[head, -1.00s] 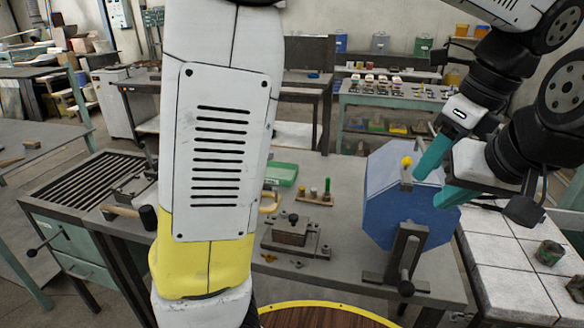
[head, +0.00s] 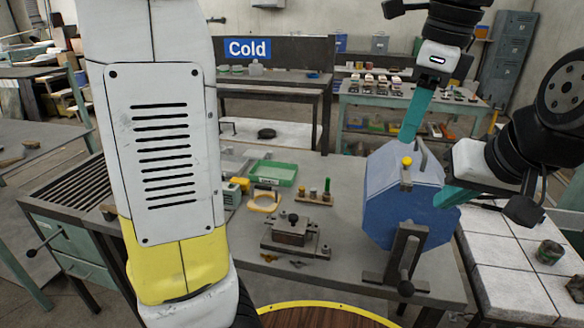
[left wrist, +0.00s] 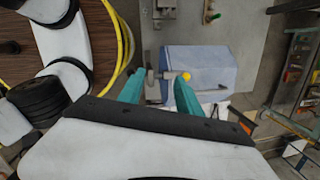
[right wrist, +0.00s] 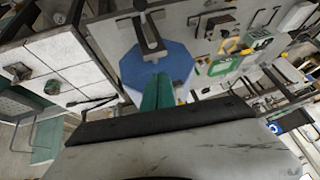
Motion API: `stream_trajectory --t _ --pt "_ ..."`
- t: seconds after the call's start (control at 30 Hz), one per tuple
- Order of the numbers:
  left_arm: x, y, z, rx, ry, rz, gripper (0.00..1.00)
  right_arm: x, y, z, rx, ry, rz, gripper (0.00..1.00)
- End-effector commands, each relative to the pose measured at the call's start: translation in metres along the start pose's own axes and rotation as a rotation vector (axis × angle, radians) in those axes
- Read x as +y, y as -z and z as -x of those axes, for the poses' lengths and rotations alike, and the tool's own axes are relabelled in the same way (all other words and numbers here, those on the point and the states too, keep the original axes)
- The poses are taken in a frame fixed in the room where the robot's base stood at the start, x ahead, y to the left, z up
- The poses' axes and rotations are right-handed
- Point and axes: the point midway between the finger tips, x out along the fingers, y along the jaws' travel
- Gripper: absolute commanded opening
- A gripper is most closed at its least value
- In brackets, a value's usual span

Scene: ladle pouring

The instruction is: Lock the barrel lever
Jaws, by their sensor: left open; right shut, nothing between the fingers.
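The blue faceted barrel (head: 385,200) sits in a dark stand (head: 405,255) at the right side of the grey bench. A lever with a yellow knob (head: 407,161) is at its top. The knob also shows in the left wrist view (left wrist: 186,76), with the grey lever reaching between the fingers. My left gripper (head: 408,137) is open just above the knob, fingers pointing down; touching cannot be told. My right gripper (head: 440,200) is shut and empty beside the barrel's right side. The right wrist view shows its closed fingers (right wrist: 158,92) in front of the barrel.
A dark fixture block (head: 290,230), a peg rack (head: 315,195) and a green tray (head: 272,173) are on the bench left of the barrel. A white tiled table (head: 520,280) is at the right. My own arm covers the left of the head view.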

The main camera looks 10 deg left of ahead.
Motion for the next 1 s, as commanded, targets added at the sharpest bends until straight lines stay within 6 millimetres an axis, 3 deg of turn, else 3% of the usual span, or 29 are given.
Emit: stream_trajectory --t 0.1,0.5,1.0 --pt "0.005 -0.025 -0.008 0.044 0.01 0.135 0.41 0.0 0.0 0.0 0.0 0.0 0.0 0.0" --pt "0.033 -0.092 -0.04 0.203 0.047 0.631 0.41 0.0 0.0 0.0 0.0 0.0 0.0 0.0" --pt "0.091 -0.154 -0.089 0.423 0.104 1.35 0.41 0.0 0.0 0.0 0.0 0.0 0.0 0.0"
